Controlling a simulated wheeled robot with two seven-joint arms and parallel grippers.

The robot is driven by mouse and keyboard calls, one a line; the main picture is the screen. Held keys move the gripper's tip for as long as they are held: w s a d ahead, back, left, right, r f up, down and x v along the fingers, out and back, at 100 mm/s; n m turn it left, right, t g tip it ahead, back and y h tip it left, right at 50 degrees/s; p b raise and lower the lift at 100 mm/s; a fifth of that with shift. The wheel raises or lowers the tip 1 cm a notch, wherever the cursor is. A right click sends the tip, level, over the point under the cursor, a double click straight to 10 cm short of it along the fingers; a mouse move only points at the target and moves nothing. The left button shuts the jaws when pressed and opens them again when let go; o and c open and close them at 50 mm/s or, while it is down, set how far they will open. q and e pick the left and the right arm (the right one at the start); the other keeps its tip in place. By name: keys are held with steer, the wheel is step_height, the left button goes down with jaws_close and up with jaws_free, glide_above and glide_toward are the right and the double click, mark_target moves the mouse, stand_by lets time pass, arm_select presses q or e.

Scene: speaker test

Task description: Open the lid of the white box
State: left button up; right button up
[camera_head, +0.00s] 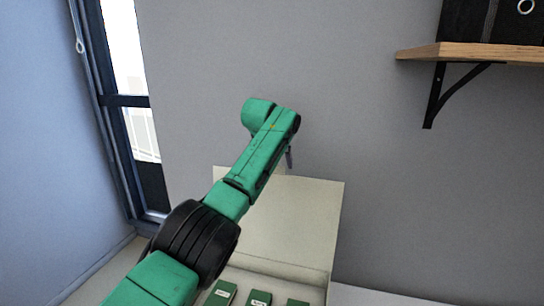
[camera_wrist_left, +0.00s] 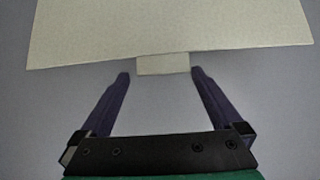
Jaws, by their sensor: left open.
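The white box (camera_head: 318,292) stands at the bottom of the head view, with its lid (camera_head: 305,222) raised up in front of the grey wall. The lid also shows as a pale panel in the left wrist view (camera_wrist_left: 165,30), with a small tab (camera_wrist_left: 163,64) on its edge. My left gripper (camera_wrist_left: 160,74) is open, its two dark fingertips on either side of the tab and apart from it. In the head view my left gripper (camera_head: 289,158) is mostly hidden behind its green arm, near the lid's top edge. My right gripper is not in view.
Several green packages (camera_head: 259,298) show inside the box at the bottom edge. A wooden shelf (camera_head: 470,52) on a black bracket holds a black case (camera_head: 490,22) at the upper right. A window (camera_head: 128,85) is at left.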

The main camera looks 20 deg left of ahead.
arm_select(q)
steer(key=b+v, duration=0.5)
steer(key=v, duration=0.9)
